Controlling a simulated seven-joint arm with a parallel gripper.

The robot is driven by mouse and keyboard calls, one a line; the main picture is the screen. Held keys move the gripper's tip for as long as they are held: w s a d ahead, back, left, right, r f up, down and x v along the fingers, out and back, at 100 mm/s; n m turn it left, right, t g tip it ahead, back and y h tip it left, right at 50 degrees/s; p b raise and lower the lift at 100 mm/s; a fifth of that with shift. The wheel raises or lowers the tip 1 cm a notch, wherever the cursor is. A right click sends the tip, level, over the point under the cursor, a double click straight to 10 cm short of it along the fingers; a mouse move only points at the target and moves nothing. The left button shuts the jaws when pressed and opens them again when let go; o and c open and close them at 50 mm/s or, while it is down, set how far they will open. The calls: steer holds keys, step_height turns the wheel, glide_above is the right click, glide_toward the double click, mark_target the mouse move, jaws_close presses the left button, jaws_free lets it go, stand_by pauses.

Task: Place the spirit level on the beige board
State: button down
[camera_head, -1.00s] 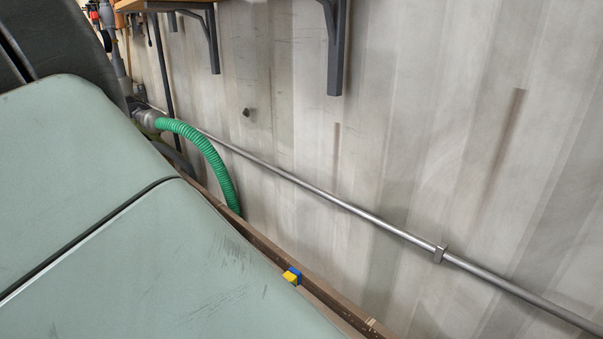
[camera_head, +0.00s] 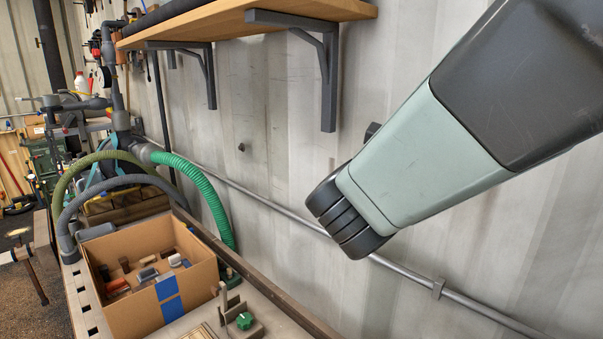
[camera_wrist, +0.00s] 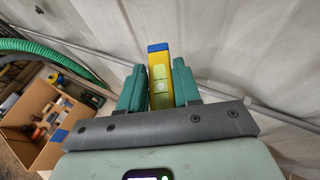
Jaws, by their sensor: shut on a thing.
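The spirit level (camera_wrist: 158,62), yellow with a blue end cap and a pale green vial, is in the wrist view. My gripper (camera_wrist: 157,68) is shut on it, one green finger on each side, and the level sticks out past the fingertips. In the head view the gripper and the level are out of sight; only part of my arm shows. A small beige piece (camera_head: 201,332) shows at the bottom edge of the head view, cut off; I cannot tell whether it is the beige board.
A cardboard box (camera_head: 130,312) with blue tape holds several small items. A green-knobbed fixture (camera_head: 244,320) is right of it. A green hose (camera_head: 205,188) curves behind the box. A metal pipe (camera_head: 285,209) runs along the wall, below a wooden shelf (camera_head: 215,28).

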steer(key=shift+w+d+r+n+y, duration=0.6)
steer(key=shift+d+n+y, duration=0.9)
steer(key=shift+d, duration=1.5)
steer(key=w+a+f+m+g+h, duration=0.1)
steer(key=a+f+m+h, duration=0.15)
steer(key=a+f, duration=0.35)
steer(key=w+a+f+m+h, duration=0.1)
steer(key=a+f+m+h, duration=0.15)
steer(key=a, duration=0.65)
steer(key=w+a+f+m+g+h, duration=0.1)
steer(key=w+a+f+m+h, duration=0.15)
steer(key=a+f, duration=0.35)
steer(key=shift+m+g+h, duration=0.8)
steer(key=shift+m+h, duration=0.05)
steer(key=shift+h, duration=0.1)
steer(key=s+a+f, duration=0.3)
steer(key=f, duration=0.4)
steer(key=s+a+f, duration=0.4)
steer(key=f, duration=0.2)
steer(key=s+a+f, duration=0.3)
steer(key=a+f, duration=0.1)
steer(key=f, duration=0.3)
steer(key=shift+s+f, duration=0.15)
steer(key=shift+f, duration=2.4)
